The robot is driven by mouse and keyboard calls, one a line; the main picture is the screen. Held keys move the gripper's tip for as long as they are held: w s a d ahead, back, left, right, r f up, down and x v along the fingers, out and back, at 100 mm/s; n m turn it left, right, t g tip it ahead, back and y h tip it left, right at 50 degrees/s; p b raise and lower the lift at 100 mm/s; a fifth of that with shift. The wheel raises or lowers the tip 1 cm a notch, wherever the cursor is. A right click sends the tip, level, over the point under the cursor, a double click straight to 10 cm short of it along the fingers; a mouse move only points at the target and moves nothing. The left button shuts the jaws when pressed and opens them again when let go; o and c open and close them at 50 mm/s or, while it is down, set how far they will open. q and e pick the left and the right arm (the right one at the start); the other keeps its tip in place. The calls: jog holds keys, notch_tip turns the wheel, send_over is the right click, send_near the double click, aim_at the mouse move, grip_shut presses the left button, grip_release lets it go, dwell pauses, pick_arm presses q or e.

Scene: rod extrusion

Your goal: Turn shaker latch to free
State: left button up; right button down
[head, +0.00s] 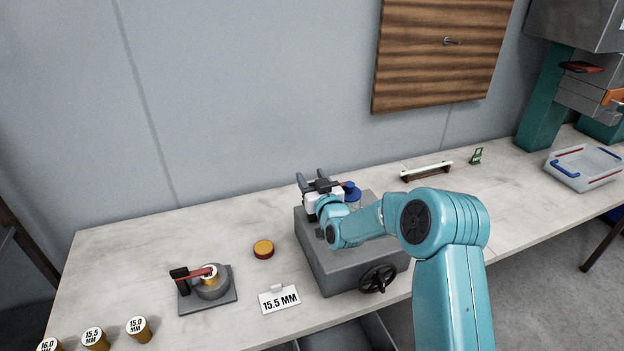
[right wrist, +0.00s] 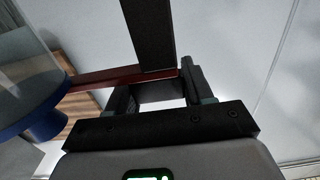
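The shaker is a grey box (head: 335,262) with a dark handwheel (head: 378,279) on its front, standing on the bench. A latch lever with a dark handle (head: 323,185) lies over its top beside a blue-capped part (head: 352,190). In the right wrist view the red-brown lever bar (right wrist: 95,78) meets a black handle (right wrist: 148,35). My right gripper (head: 313,180) is at the latch above the box. Its fingers stand apart in the right wrist view (right wrist: 155,88), close to the handle. I cannot tell if they touch it. My left gripper is not in view.
Left of the box are a small fixture with a red lever (head: 212,287), an amber disc (head: 263,249), a "15.5 MM" sign (head: 280,299) and labelled pots (head: 138,329). A white tray (head: 585,168) and teal-grey machine (head: 545,95) stand right. A wall closes the back.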

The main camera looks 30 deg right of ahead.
jog(key=n+y+b, duration=0.1)
jog(key=y, duration=0.1)
jog(key=n+y+b, duration=0.3)
jog(key=y, duration=0.2)
jog(key=shift+w+a+r+n, duration=0.1)
jog(key=shift+a+r+n, duration=0.15)
jog(key=shift+a+n, duration=0.05)
jog(key=c, duration=0.7)
grip_release()
jog(key=shift+o, duration=0.9)
jog(key=shift+b, duration=0.3)
jog(key=shift+f, duration=0.15)
